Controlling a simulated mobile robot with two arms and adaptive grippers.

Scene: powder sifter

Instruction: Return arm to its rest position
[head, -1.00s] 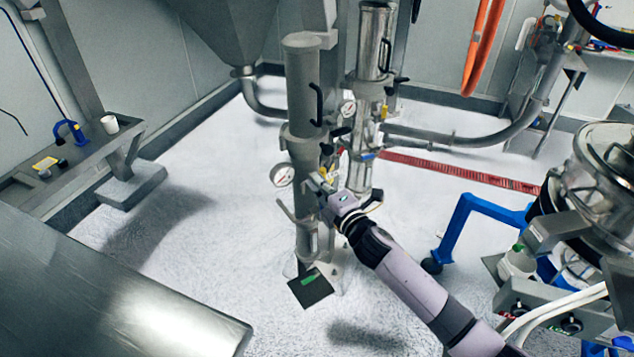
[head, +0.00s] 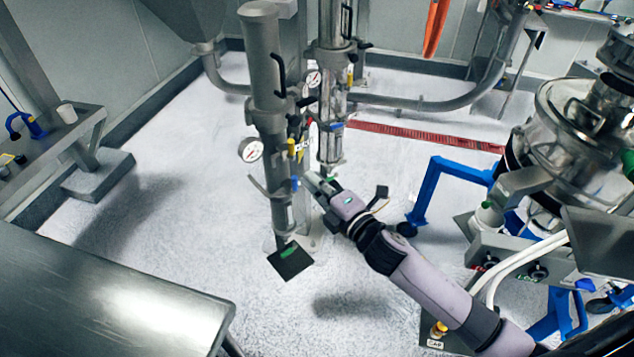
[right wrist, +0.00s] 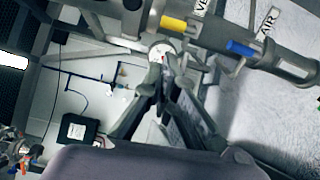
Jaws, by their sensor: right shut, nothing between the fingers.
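My right gripper (head: 312,181) is in the middle of the head view, at the end of my right arm, which comes in from the lower right. Its fingers are shut and empty, just right of the grey vertical pipe column (head: 264,95). The fingers also show closed together in the right wrist view (right wrist: 160,75). A yellow valve handle (head: 291,147) and a blue valve handle (head: 295,184) sit on the column beside the gripper; they also show in the right wrist view as a yellow handle (right wrist: 174,24) and a blue one (right wrist: 241,48). My left gripper is out of view.
A round gauge (head: 251,150) juts from the column's left side. The steel sifter machine (head: 575,115) with a blue frame (head: 428,190) stands at the right. A metal table (head: 110,290) fills the lower left. White floor (head: 160,215) lies open between table and column.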

